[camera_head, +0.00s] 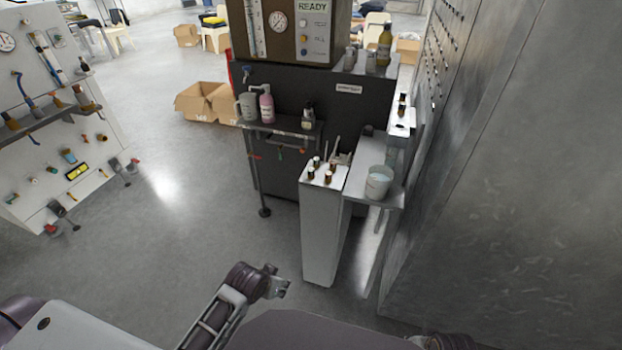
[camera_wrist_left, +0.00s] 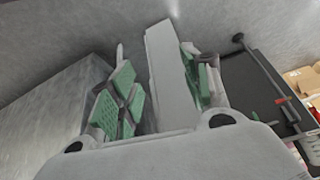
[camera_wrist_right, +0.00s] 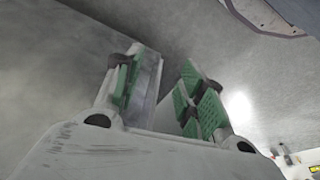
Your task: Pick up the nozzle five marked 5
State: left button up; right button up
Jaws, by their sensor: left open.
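Several small nozzles (camera_head: 322,169) with dark and brass-coloured bodies stand upright on top of a tall white pedestal (camera_head: 321,230) in the head view. Their markings are too small to read, so I cannot tell which is nozzle five. My left gripper (camera_head: 279,287) is low and to the left of the pedestal, apart from the nozzles. In the left wrist view its green-padded fingers (camera_wrist_left: 160,85) are spread and empty, with the pedestal visible beyond them. My right gripper (camera_wrist_right: 161,82) has its green-padded fingers spread and empty in the right wrist view.
A grey side shelf with a white cup (camera_head: 378,182) adjoins the pedestal on the right. The dark machine (camera_head: 285,95) stands behind, with a bottle shelf (camera_head: 275,127). A large metal wall (camera_head: 540,180) bounds the right. Open floor (camera_head: 180,200) lies left.

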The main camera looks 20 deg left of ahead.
pick_arm(q)
jog(key=w+r+t, duration=0.2)
jog(key=w+r, duration=0.2)
jog(key=w, duration=0.1)
jog(key=m+t+h+b, duration=0.1)
jog(key=t+h, duration=0.4)
jog(key=t, duration=0.5)
send_near(311, 176)
jog(key=shift+s+a+r, duration=0.4)
jog(key=shift+s+a, duration=0.1)
jog(key=shift+s, duration=0.1)
jog(key=shift+s+a+r, duration=0.45)
jog(key=shift+s+a, duration=0.05)
jog(key=shift+s, duration=0.15)
pick_arm(e)
jog(key=s+d+f, duration=0.1)
jog(key=s+f, duration=0.2)
jog(key=f, duration=0.7)
jog(key=s+d+f, duration=0.1)
jog(key=s+f, duration=0.2)
jog(key=f, duration=0.7)
jog(key=s+d+f, duration=0.1)
jog(key=s+f, duration=0.3)
jog(key=f, duration=0.6)
jog(key=shift+f+g, duration=0.15)
jog(key=shift+g, duration=0.15)
pick_arm(q)
jog(key=shift+w, duration=0.15)
